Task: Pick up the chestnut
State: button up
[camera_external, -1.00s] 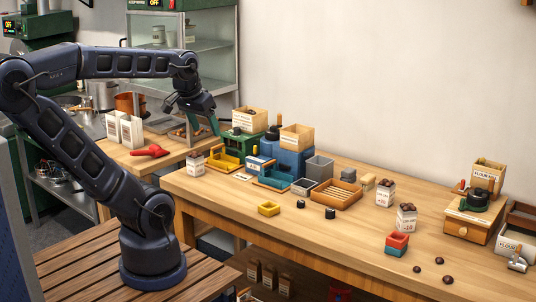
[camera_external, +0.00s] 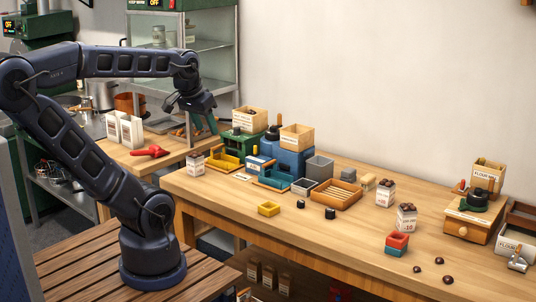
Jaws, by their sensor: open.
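Three loose dark chestnuts lie on the near right part of the wooden table: one chestnut (camera_external: 417,269), another chestnut (camera_external: 439,261) and a third chestnut (camera_external: 447,280). More chestnuts show in the tops of white paper bags, such as the middle bag (camera_external: 385,195), the right bag (camera_external: 406,219) and the left bag (camera_external: 195,165). My gripper (camera_external: 190,117) is open and seems empty. It hangs in the air at upper left, near the shelf, far from the loose chestnuts.
A red and blue bin stack (camera_external: 397,244) stands just behind the loose chestnuts. A slatted wooden tray (camera_external: 335,195), a grey bin (camera_external: 319,169) and a blue machine (camera_external: 288,160) stand in the middle. A grinder-like box (camera_external: 470,220) stands at right. The front table strip is mostly clear.

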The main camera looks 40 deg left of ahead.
jog(key=w+d+r+n+g+h, duration=0.1)
jog(key=w+d+r+n, duration=0.1)
jog(key=w+d, duration=1.05)
jog(key=w+d+f+n+g, duration=0.2)
jog(key=w+d+f, duration=0.2)
jog(key=w+d, duration=0.75)
jog(key=n+g, duration=0.1)
jog(key=n, duration=0.2)
send_over(417, 266)
notch_tip(417, 266, down, 21)
notch_tip(417, 266, down, 10)
jog(key=shift+s+f, duration=0.1)
jog(key=shift+s, duration=0.05)
grip_shut()
